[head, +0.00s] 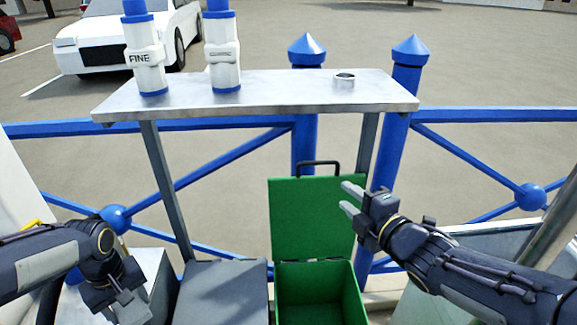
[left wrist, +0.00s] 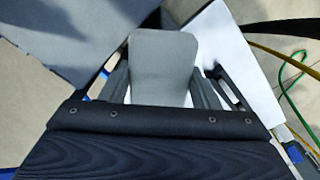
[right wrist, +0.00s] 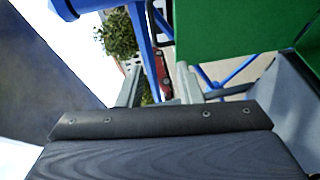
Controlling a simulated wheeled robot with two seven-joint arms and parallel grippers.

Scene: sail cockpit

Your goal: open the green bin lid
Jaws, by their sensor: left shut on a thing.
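The green bin (head: 318,300) stands below the shelf in the head view, and I can see into it. Its green lid (head: 318,215) stands upright at the bin's back edge, with a black handle (head: 318,163) on top. The lid also fills the upper right of the right wrist view (right wrist: 230,28). My right gripper (head: 346,199) is open and empty, just right of the lid's upper part; I cannot tell whether it touches. My left gripper (head: 130,308) is low at the left, shut on a flat grey piece (left wrist: 163,62).
A metal shelf (head: 280,97) behind the bin carries two white and blue bottles (head: 145,55) and a small metal ring (head: 344,80). Blue railing posts (head: 397,125) and rails stand close behind. A grey box (head: 222,290) adjoins the bin on the left.

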